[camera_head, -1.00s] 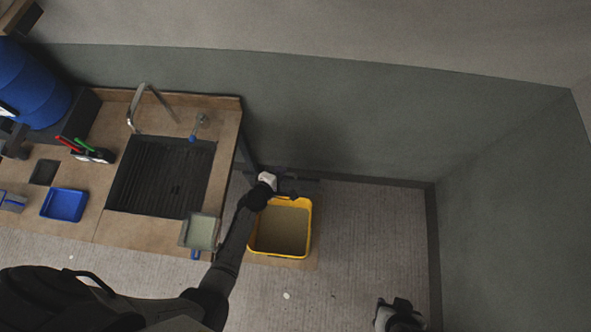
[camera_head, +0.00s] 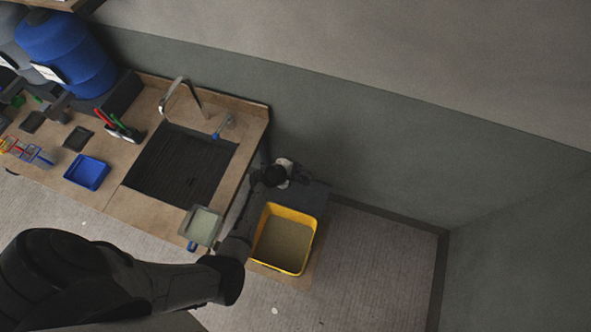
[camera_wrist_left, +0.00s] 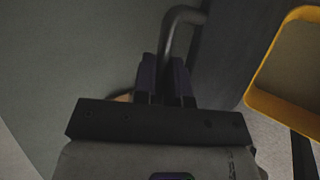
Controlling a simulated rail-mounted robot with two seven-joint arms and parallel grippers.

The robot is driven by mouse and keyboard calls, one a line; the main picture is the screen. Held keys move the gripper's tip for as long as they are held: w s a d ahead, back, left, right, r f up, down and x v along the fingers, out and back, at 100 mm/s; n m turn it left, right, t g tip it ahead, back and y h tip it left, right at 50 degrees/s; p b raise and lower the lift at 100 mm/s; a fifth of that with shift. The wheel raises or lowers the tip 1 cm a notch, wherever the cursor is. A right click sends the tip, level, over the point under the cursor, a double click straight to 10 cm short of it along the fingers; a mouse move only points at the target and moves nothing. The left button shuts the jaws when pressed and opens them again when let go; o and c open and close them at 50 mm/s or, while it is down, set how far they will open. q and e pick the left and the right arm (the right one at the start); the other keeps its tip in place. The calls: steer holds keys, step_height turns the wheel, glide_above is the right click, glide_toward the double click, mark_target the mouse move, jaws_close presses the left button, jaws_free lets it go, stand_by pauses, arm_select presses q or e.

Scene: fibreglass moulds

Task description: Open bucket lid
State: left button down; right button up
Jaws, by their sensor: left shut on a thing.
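The yellow bucket (camera_head: 262,232) stands open on the floor to the right of the counter, and its grey-beige inside shows from above. A dark panel (camera_head: 313,199), which looks like its lid, stands at the back edge of the bucket. My left gripper (camera_head: 302,177) is behind the bucket beside this panel. In the left wrist view, the gripper (camera_wrist_left: 166,75) is shut on a dark curved handle (camera_wrist_left: 185,14). A dark surface lies right of the handle, and the bucket's yellow rim (camera_wrist_left: 268,60) shows at the right. My right gripper is out of view.
The counter (camera_head: 150,205) with a dark sink (camera_head: 180,165) and faucet is left of the bucket. A small tray (camera_head: 203,224) sits at its front corner. The wall is close behind. Bare floor (camera_head: 375,255) lies to the right.

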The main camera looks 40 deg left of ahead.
arm_select(q)
steer(key=c, duration=1.2)
jaws_free()
steer(key=shift+s, duration=0.1)
steer(key=v, duration=1.3)
steer(key=shift+s+r+b, duration=0.15)
steer(key=shift+r+b, duration=0.15)
steer(key=shift+b, duration=0.1)
